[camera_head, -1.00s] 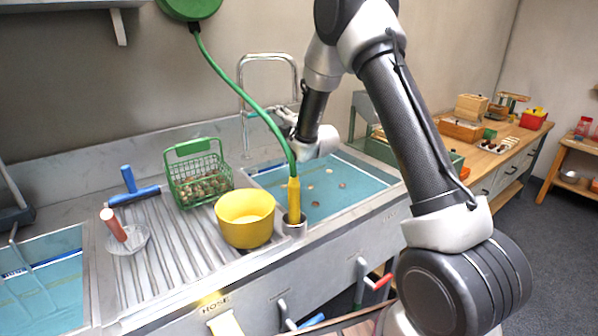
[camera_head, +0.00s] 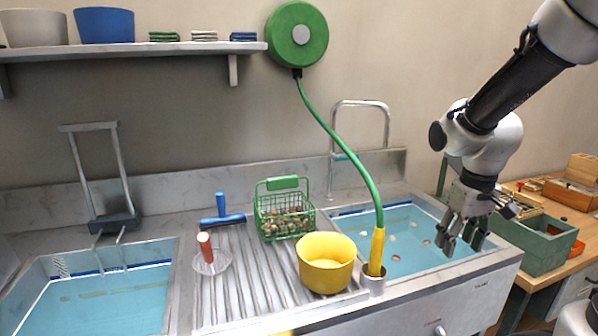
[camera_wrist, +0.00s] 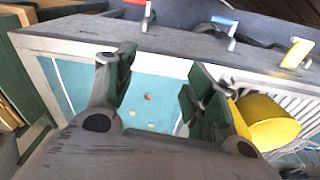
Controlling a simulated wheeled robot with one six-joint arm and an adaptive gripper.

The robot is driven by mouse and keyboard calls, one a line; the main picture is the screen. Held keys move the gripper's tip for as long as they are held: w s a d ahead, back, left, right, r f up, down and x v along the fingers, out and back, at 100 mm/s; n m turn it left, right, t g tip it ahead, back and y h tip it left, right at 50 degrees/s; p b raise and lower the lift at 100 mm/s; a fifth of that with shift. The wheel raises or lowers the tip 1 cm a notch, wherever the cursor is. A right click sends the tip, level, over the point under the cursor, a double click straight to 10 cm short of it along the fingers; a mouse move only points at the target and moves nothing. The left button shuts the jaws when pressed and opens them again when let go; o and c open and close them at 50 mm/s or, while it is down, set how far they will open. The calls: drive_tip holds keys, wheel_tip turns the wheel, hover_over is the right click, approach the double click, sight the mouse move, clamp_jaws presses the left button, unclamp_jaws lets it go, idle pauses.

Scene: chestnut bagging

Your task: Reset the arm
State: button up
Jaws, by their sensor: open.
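My gripper (camera_head: 463,238) is open and empty above the right-hand sink basin (camera_head: 345,212), its fingers pointing down. The wrist view shows its two fingers (camera_wrist: 158,95) spread apart, with the blue basin floor and a few small round pieces (camera_wrist: 148,97) between and below them. My arm comes in from the upper right in the head view. Nothing is held.
A green hose (camera_head: 345,150) hangs to a yellow nozzle (camera_head: 376,252). A green box (camera_head: 538,240) sits right of the sink.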

drive_tip(key=s+d+r+m+t, duration=0.1)
drive_tip(key=s+r+m+t, duration=0.1)
drive_tip(key=s+r, duration=0.8)
drive_tip(key=shift+s+d+r+t, duration=0.35)
drive_tip(key=shift+s+t, duration=0.25)
drive_tip(key=shift+s, duration=1)
